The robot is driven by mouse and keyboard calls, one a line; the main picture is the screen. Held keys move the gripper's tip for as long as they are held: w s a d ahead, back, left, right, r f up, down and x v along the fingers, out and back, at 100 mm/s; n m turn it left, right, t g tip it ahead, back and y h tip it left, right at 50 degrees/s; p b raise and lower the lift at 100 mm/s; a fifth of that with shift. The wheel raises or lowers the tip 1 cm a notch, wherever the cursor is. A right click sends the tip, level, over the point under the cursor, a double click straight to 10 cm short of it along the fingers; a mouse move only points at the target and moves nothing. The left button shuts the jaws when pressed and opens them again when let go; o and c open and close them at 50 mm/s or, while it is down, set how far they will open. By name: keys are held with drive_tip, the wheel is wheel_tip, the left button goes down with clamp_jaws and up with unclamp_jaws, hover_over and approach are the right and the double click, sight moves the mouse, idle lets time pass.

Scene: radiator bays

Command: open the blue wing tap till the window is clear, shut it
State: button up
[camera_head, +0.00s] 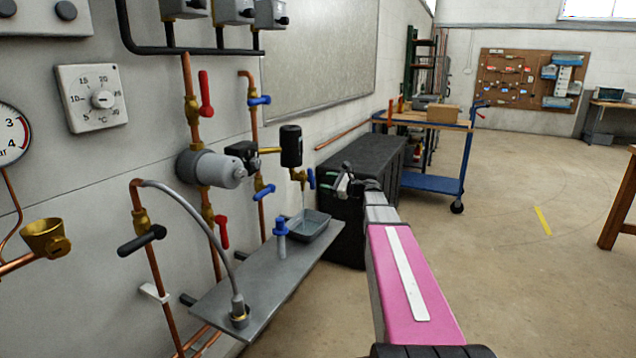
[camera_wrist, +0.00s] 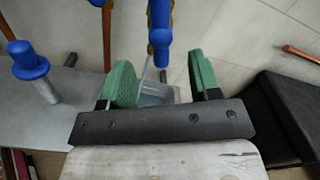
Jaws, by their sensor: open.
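The blue wing tap (camera_head: 311,178) is on a brass outlet under a black cylinder (camera_head: 291,146). A thin stream appears to fall below it towards a grey tray (camera_head: 325,228) holding bluish liquid. In the wrist view the blue wing (camera_wrist: 160,35) points down between and just beyond the two green fingertips. My gripper (camera_head: 345,180) is just right of the tap in the head view. In the wrist view my gripper (camera_wrist: 162,72) is open, its green fingers apart with nothing held. The tray (camera_wrist: 155,92) shows between the fingers. I cannot make out a window clearly.
Other blue handles (camera_head: 264,192) and red handles (camera_head: 222,232) are on nearby copper pipes. A blue-topped peg (camera_head: 280,228) stands on the grey shelf (camera_head: 262,285); it also shows in the wrist view (camera_wrist: 28,60). A black box (camera_head: 360,160) stands close behind my gripper. Open floor lies right.

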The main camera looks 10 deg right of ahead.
drive_tip(key=shift+v, duration=2.3)
drive_tip(key=s+a+f+n+g+h, duration=0.3)
drive_tip(key=s+a+f+n+g, duration=0.15)
drive_tip(key=s+f, duration=0.35)
drive_tip(key=s+a+f+n+g+h, duration=0.3)
drive_tip(key=s+a+f+n, duration=0.25)
drive_tip(key=f, duration=0.45)
drive_tip(key=s+f+n+g+h, duration=0.1)
drive_tip(key=s+f+n+h, duration=0.3)
drive_tip(key=s, duration=0.4)
drive_tip(key=s+d+f+n+g+h, duration=0.1)
drive_tip(key=s+f+n+h, duration=0.3)
drive_tip(key=s, duration=0.4)
drive_tip(key=shift+f+n+g, duration=0.65)
drive_tip(key=shift+f+n, duration=0.15)
drive_tip(key=shift+n, duration=0.2)
